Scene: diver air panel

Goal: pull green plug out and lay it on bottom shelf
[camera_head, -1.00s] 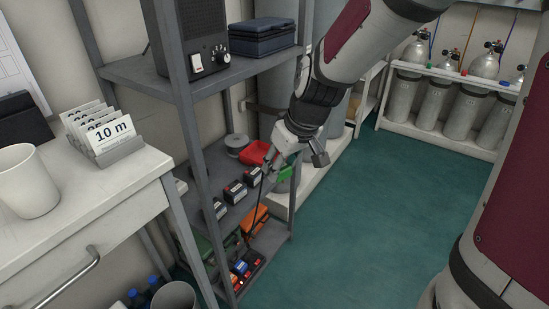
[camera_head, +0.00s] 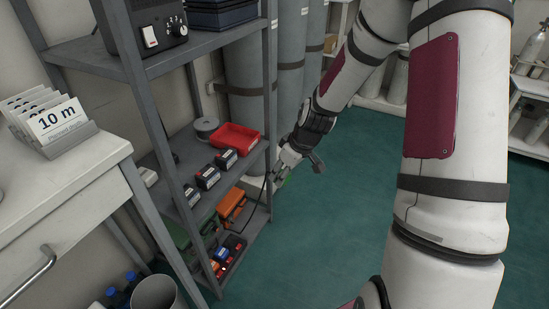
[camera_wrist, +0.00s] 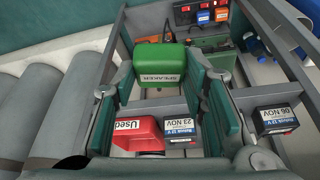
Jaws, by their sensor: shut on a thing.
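My gripper (camera_head: 283,174) is shut on the green plug (camera_head: 281,182), just outside the right end of the shelf rack. In the wrist view the green plug (camera_wrist: 158,64), labelled "SPEAKER", sits between the two fingertips (camera_wrist: 160,75). A thin dark cable (camera_head: 263,196) runs from near my gripper down toward the bottom shelf (camera_head: 258,218). A dark socket strip (camera_head: 238,257) with orange, blue and red plugs lies at the front of that shelf. The wrist view shows these plugs (camera_wrist: 203,16) at the top.
A red bin (camera_head: 237,137) and several small batteries (camera_head: 207,177) stand on the middle shelf above. An orange case (camera_head: 231,205) and a green case are on the bottom shelf. The rack's corner post (camera_head: 269,100) is close to my gripper. The green floor (camera_head: 345,220) is clear.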

